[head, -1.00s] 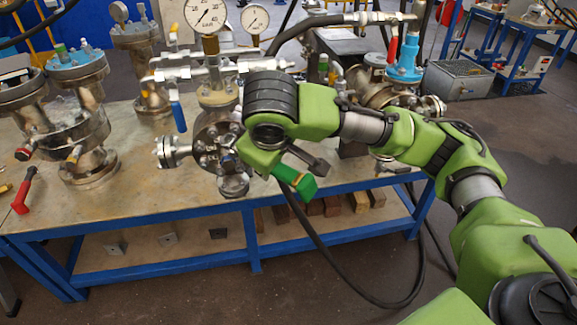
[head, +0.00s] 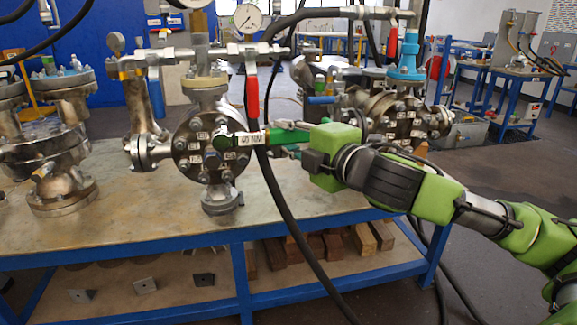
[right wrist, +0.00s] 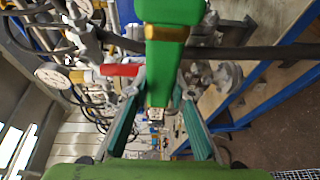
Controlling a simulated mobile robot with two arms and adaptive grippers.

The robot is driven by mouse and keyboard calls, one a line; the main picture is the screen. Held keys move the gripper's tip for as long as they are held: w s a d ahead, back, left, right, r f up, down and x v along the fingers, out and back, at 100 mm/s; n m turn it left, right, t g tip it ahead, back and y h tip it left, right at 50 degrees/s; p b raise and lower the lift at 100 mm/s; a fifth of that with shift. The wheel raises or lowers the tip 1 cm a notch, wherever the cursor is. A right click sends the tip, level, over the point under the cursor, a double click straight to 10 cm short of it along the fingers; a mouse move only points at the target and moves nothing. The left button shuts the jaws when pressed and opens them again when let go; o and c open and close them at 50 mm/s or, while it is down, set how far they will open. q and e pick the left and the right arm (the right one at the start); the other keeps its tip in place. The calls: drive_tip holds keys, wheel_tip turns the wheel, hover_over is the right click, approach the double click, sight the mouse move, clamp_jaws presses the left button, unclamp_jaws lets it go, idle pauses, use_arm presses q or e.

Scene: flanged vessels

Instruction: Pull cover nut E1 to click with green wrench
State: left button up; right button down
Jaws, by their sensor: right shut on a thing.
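The green wrench (head: 284,136), marked 40 NM on a white label, lies nearly level in the head view. My right gripper (head: 290,143) is shut on it from the right. In the right wrist view the green wrench (right wrist: 168,55) runs between my teal fingers (right wrist: 158,105). My left gripper is out of view.
A black hose (head: 276,195) hangs down across the wrench, in front of the table. A red-handled valve (head: 252,97) hangs above the wrench. Another flanged vessel (head: 57,150) stands left, and one with a blue top (head: 403,70) stands right. The table front (head: 120,225) is clear.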

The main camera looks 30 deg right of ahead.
drive_tip(key=shift+s+d+f+t+b, duration=0.15)
drive_tip(key=shift+t+b, duration=0.25)
drive_tip(key=shift+b, duration=0.2)
drive_tip(key=shift+w+r+n, duration=0.2)
drive_tip(key=shift+r+n, duration=0.1)
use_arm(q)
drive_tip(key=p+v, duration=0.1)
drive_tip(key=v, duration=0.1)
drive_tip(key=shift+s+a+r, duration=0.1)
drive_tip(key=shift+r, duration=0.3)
use_arm(e)
drive_tip(key=w, duration=0.2)
drive_tip(key=w+d, duration=0.1)
drive_tip(key=w, duration=0.1)
drive_tip(key=shift+d, duration=0.1)
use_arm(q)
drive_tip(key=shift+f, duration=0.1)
